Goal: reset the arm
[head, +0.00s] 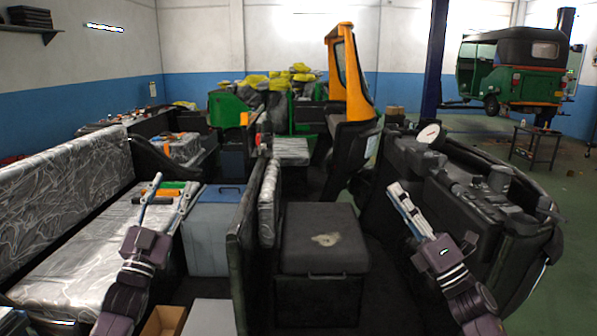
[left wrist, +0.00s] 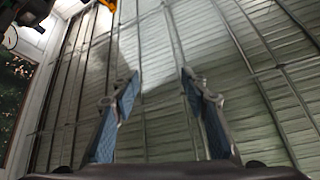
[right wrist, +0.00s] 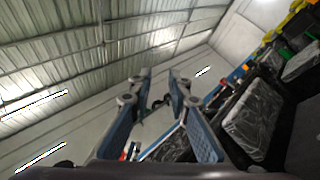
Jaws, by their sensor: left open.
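The task names no object apart from the arm. My left gripper (head: 174,186) is raised in front of the plastic-wrapped bench at left in the head view. Its fingers point up and are spread apart. The left wrist view shows a wide empty gap between its fingertips (left wrist: 159,76), against the ceiling. My right gripper (head: 398,190) points up in front of the black vehicle body at right. Its fingers are closer together, but the right wrist view shows its fingertips (right wrist: 159,74) apart with nothing between them.
A wrapped bench (head: 62,190) is at left, a blue-lidded grey box (head: 212,235) beside it. A black padded box (head: 322,240) stands in the middle. The black vehicle body (head: 460,185) fills the right. A green rickshaw (head: 520,75) is raised at the back right. Open floor (head: 555,200) lies at far right.

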